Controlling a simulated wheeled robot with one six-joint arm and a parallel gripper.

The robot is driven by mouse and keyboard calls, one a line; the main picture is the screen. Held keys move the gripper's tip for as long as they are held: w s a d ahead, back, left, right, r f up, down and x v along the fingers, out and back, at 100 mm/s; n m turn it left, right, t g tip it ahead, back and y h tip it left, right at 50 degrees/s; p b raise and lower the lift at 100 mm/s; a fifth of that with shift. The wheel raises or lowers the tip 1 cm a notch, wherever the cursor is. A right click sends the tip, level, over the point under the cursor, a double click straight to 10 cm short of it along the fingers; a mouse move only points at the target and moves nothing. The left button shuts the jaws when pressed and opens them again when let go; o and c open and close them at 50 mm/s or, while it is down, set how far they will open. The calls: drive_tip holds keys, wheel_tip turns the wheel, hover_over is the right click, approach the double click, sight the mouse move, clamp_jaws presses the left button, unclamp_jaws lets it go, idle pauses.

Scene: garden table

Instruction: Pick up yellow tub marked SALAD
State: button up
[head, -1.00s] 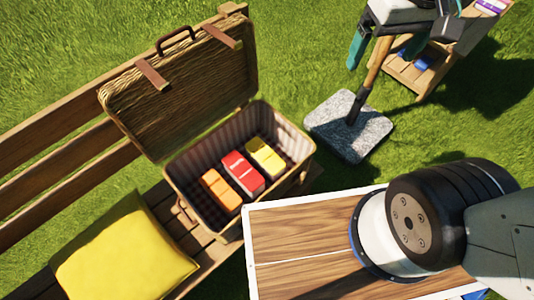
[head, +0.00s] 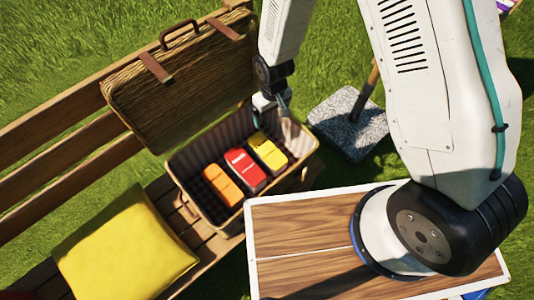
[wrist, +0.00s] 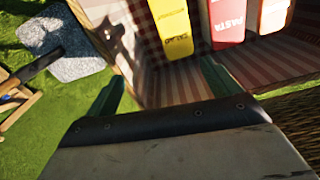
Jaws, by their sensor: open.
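The yellow tub marked SALAD (head: 267,153) lies in the open wicker basket (head: 186,165), at the right end of a row of tubs. It also shows in the wrist view (wrist: 172,27), where its SALAD lettering is readable at its near end. My gripper (head: 270,112) is over the basket's back right part, just behind the yellow tub in the head view. In the wrist view its two green fingers (wrist: 162,88) are spread wide with nothing between them, and the tub is ahead of them, apart from both.
A red tub marked PASTA (head: 243,169) lies left of the yellow tub, and an orange tub (head: 222,185) beyond it. The basket's raised lid (head: 170,85) stands behind. A yellow cushion (head: 125,248) is on the bench. A stone base (head: 350,122) stands right; the wooden table (head: 300,230) is in front.

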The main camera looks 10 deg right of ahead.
drive_tip(key=n, duration=0.1)
hover_over(267, 150)
drive_tip(key=f, duration=1.2)
drive_tip(key=shift+s+a+f, duration=0.1)
drive_tip(key=shift+s+a, duration=0.05)
drive_tip(key=shift+s, duration=0.05)
drive_tip(key=f, duration=0.8)
drive_tip(key=shift+w, duration=0.2)
drive_tip(key=c, duration=1.4)
drive_tip(key=shift+r, duration=0.15)
